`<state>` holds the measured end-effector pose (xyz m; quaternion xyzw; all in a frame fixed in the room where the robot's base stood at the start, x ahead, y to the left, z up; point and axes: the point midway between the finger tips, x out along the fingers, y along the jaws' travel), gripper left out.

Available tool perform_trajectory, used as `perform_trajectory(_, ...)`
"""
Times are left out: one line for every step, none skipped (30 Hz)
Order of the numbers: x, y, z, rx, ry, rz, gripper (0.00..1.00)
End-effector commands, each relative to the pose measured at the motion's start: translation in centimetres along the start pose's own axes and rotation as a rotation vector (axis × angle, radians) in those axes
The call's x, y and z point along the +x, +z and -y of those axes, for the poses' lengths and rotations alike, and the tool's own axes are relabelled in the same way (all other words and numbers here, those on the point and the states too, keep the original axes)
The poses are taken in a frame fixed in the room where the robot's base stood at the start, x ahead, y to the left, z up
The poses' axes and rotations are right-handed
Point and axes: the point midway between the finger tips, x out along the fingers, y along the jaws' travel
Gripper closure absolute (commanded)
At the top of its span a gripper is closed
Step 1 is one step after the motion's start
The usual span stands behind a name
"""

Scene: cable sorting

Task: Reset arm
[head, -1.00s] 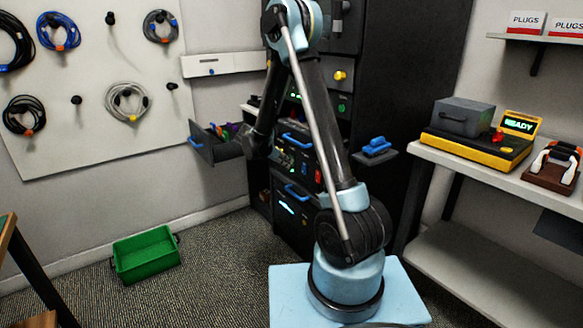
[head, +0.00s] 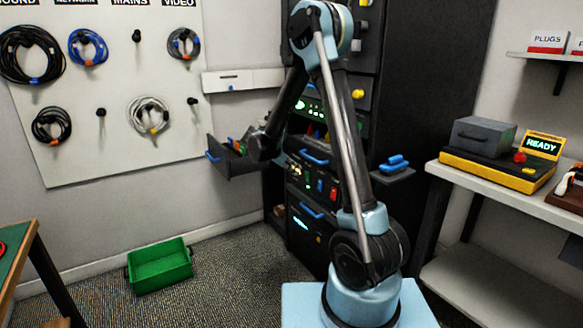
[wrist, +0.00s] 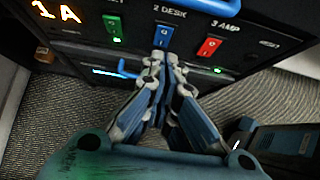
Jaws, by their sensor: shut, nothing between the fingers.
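My gripper (wrist: 163,62) shows in the wrist view with its two blue and grey fingers together, empty. Its tips are in front of the rack panel (wrist: 228,25), over the blue switch (wrist: 162,37) under "2 DESK". I cannot tell whether they touch it. A green switch (wrist: 114,30) and a red switch (wrist: 208,47) sit to either side. In the head view, my arm bends down toward the black rack (head: 310,180), beside an open drawer (head: 232,168) with coloured items in it.
A green crate (head: 160,268) stands on the floor at left. Cables hang on a white board (head: 105,95). A shelf (head: 500,195) at right holds a yellow device (head: 490,168) reading "READY". A table corner (head: 25,240) is at far left.

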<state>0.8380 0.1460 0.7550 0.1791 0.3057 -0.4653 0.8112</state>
Motion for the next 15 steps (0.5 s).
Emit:
perform_trajectory(0.0, 0.4, 0.5, 0.016, -0.003, -0.006, 1.00)
perform_trajectory(-0.1, 0.7, 0.8, 0.029, -0.004, -0.012, 1.00)
perform_trajectory(-0.1, 1.1, 1.4, 0.052, -0.008, -0.023, 1.00)
perform_trajectory(-0.2, 1.5, 1.9, 0.073, -0.011, -0.032, 1.00)
perform_trajectory(-0.3, 1.9, 2.5, 0.098, -0.014, -0.042, 1.00)
perform_trajectory(-0.4, 2.4, 3.4, 0.132, -0.019, -0.058, 1.00)
perform_trajectory(-0.5, 2.8, 4.0, 0.159, -0.022, -0.069, 1.00)
perform_trajectory(-0.6, 3.2, 4.7, 0.188, -0.027, -0.081, 1.00)
perform_trajectory(-0.7, 3.7, 5.7, 0.227, -0.034, -0.097, 1.00)
perform_trajectory(-0.8, 4.1, 6.4, 0.256, -0.039, -0.109, 1.00)
perform_trajectory(-1.0, 4.4, 7.1, 0.284, -0.044, -0.121, 1.00)
perform_trajectory(-1.1, 4.8, 8.1, 0.322, -0.052, -0.135, 1.00)
perform_trajectory(-1.1, 5.1, 8.8, 0.351, -0.057, -0.147, 1.00)
perform_trajectory(-1.3, 5.4, 9.5, 0.381, -0.062, -0.158, 1.00)
perform_trajectory(-1.4, 5.7, 10.5, 0.420, -0.070, -0.174, 1.00)
